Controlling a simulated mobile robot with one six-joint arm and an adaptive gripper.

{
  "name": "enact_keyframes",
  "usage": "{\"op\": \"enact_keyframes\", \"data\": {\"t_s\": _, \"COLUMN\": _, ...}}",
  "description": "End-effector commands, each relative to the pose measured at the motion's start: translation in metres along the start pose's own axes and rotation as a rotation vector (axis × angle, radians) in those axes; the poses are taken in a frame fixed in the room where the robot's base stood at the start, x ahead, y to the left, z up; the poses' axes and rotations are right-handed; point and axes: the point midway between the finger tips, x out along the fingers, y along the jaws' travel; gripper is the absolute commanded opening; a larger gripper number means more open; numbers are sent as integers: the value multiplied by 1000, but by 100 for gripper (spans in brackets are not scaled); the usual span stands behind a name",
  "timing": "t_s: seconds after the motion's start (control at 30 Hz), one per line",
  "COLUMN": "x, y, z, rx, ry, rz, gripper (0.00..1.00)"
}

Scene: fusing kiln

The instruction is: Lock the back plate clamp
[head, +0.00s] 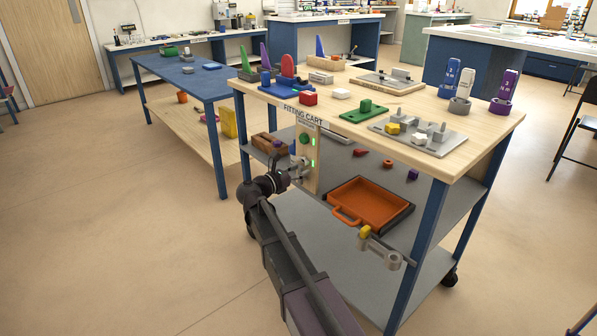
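The back plate (371,79) lies near the far edge of the fitting cart's top. A small grey clamp-like part (401,73) sits on it; it is too small to tell whether it is locked. A second grey plate (437,148) with grey clamp-like parts and a yellow block lies nearer, at the front right. My gripper (301,170) is low at the cart's left front, close to the upright panel (310,150) and well below the top. Its fingers are too small to tell open from shut, or whether they touch the panel.
The cart top (487,118) also holds a green block (364,110), a red block (308,98) and upright coloured pieces. An orange tray (372,203) sits below. A grey bracket with a yellow knob (365,232) sticks out at the front. Floor is clear at left.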

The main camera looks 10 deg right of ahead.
Motion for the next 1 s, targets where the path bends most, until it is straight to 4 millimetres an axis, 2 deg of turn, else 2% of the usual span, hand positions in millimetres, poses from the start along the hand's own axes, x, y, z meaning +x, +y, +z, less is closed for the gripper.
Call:
{"op": "enact_keyframes", "data": {"t_s": 0.37, "x": -2, "y": 0, "z": 0, "rx": 1, "ry": -1, "rz": 2, "gripper": 60}}
{"op": "enact_keyframes", "data": {"t_s": 0.57, "x": -12, "y": 1, "z": 0, "rx": 1, "ry": -1, "rz": 4, "gripper": 60}}
{"op": "enact_keyframes", "data": {"t_s": 0.77, "x": -34, "y": 0, "z": 0, "rx": 1, "ry": -1, "rz": 4, "gripper": 60}}
{"op": "enact_keyframes", "data": {"t_s": 1.0, "x": -71, "y": 0, "z": 0, "rx": 1, "ry": -1, "rz": 3, "gripper": 60}}
